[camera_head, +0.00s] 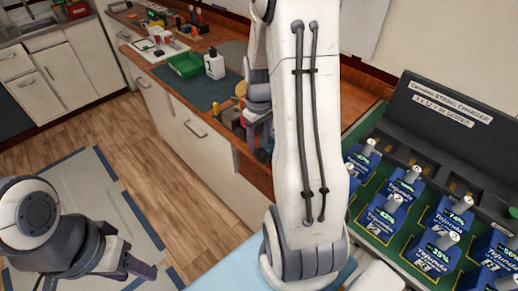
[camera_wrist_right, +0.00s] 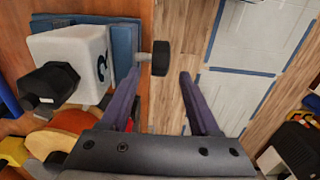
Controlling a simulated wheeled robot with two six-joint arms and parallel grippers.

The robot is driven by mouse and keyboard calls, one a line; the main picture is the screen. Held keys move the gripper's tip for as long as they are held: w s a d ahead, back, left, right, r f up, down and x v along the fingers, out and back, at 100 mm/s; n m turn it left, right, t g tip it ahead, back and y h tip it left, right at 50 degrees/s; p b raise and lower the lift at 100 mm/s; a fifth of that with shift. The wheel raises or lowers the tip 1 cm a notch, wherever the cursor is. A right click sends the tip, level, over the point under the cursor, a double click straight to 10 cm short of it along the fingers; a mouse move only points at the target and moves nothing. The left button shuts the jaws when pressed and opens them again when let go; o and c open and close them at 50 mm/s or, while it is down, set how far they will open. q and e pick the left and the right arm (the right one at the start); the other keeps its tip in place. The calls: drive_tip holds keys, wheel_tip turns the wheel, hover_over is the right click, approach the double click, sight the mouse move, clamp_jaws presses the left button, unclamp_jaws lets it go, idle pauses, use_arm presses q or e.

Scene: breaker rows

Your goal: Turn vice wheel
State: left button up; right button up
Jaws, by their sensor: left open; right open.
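In the right wrist view a blue vice-like block (camera_wrist_right: 125,45) sits near the wooden bench edge. A short metal shaft comes out of it and ends in a dark round wheel (camera_wrist_right: 161,58). My right gripper (camera_wrist_right: 160,76) is open, its purple fingers pointing at the wheel, which shows between and slightly beyond the tips. I cannot tell whether they touch it. In the head view my right gripper (camera_head: 256,125) is at the bench edge, partly hidden by my arm; the vice cannot be made out there. My left gripper (camera_head: 140,270) is open and empty over the floor at lower left.
A white bottle with a black cap (camera_wrist_right: 72,62) stands close beside the block. A green tray (camera_head: 186,65) and another white bottle (camera_head: 215,64) are further along the bench. A charger rack with blue batteries (camera_head: 385,215) is at right. Floor left of the bench is clear.

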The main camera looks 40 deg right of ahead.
sight(259, 150)
drive_tip(key=shift+f, duration=2.35)
drive_tip(key=shift+c, duration=0.3)
clamp_jaws()
drive_tip(key=shift+t, duration=0.3)
drive_tip(key=shift+o, duration=0.3)
unclamp_jaws()
drive_tip(key=shift+r, duration=0.1)
